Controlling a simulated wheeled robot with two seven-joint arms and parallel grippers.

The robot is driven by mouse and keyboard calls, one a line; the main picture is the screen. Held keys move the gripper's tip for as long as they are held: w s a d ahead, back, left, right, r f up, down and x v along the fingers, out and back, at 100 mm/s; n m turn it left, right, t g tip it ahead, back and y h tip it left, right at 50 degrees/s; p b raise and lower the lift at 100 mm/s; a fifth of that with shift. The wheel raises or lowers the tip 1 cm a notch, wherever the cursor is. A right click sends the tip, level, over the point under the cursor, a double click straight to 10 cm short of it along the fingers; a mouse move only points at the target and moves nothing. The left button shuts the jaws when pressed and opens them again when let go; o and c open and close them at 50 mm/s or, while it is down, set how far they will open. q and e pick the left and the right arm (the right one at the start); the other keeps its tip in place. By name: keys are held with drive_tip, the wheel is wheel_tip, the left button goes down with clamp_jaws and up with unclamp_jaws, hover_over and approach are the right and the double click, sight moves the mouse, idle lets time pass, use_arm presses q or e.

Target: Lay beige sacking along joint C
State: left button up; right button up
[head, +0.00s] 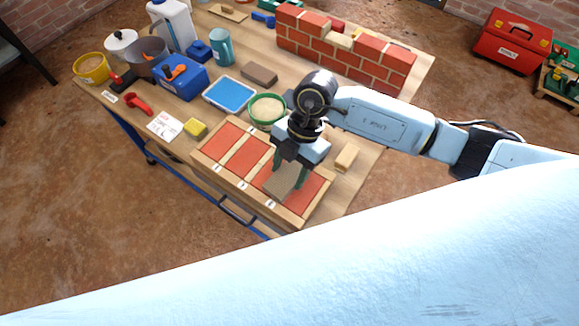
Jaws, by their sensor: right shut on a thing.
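My right gripper (290,172) points down over the right part of a wooden tray (236,182) holding red bricks (222,141). It is shut on a flat grey-beige piece, the sacking (283,183), which covers the area of the rightmost joint. I cannot tell whether the sacking touches the bricks. Small white labels mark the joints along the tray's front edge; the rightmost label (270,203) is in line with the sacking. Their letters are too small to read. The two joints further left show pale strips, the nearer being the middle joint (262,168). My left gripper is out of view.
A green-rimmed sieve (267,109), blue tray (229,94), yellow sponge (195,128) and wooden block (346,157) surround the brick tray. A brick wall (345,52) stands at the back of the table. Several containers and tools crowd the left end.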

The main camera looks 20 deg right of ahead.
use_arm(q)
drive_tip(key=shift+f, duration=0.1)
use_arm(e)
drive_tip(key=shift+f, duration=0.25)
drive_tip(key=o, duration=1)
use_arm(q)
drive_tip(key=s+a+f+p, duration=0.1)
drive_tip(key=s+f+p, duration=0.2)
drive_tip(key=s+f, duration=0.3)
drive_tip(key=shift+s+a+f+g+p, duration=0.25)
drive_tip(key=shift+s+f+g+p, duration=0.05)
use_arm(e)
drive_tip(key=v, duration=1.3)
drive_tip(key=shift+r, duration=0.15)
